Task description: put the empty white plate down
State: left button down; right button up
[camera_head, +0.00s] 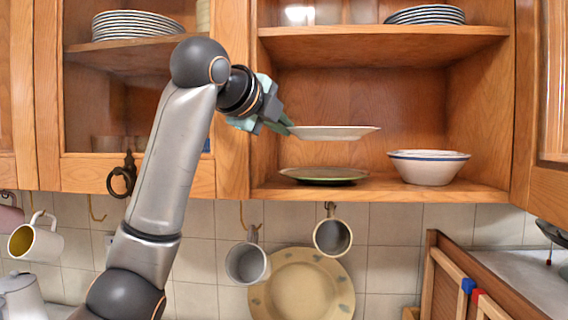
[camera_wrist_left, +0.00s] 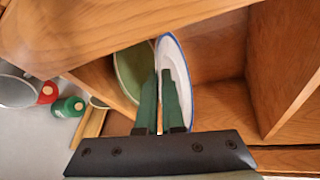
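The white plate (camera_head: 335,132) is level in the air inside the open cupboard, above the lower shelf. My left gripper (camera_head: 287,124) is shut on its left rim. In the left wrist view my green fingers (camera_wrist_left: 160,100) lie on either side of the plate (camera_wrist_left: 178,62), which shows a blue rim and a bare white face. A green plate (camera_head: 325,175) lies on the shelf below, with a clear gap under the white plate; it also shows in the left wrist view (camera_wrist_left: 132,68). My right gripper is not in view.
A white bowl with a blue band (camera_head: 428,170) stands on the lower shelf (camera_head: 390,190), right of the green plate. Stacked plates (camera_head: 425,14) sit on the upper shelf (camera_head: 385,33). Mugs (camera_head: 247,262) hang below the cupboard. An open wooden door (camera_head: 541,150) stands at the right.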

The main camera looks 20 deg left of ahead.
aim_at(281, 187)
pick_arm(q)
jog(key=w+f, duration=0.1)
jog(key=f, duration=0.1)
jog(key=w+a+f, duration=0.1)
jog(key=w+f, duration=0.1)
jog(key=shift+a, duration=0.2)
jog(key=f, duration=0.3)
jog(key=shift+w+a, duration=0.15)
jog(key=shift+w, duration=0.15)
jog(key=shift+f+p, duration=0.3)
jog(key=shift+f, duration=0.1)
jog(key=shift+f, duration=0.2)
jog(key=c, duration=1)
grip_release()
jog(key=shift+c, duration=0.2)
jog(key=shift+r, duration=0.15)
jog(key=b+v, duration=0.3)
jog(key=v, duration=0.9)
jog(key=shift+s, duration=0.1)
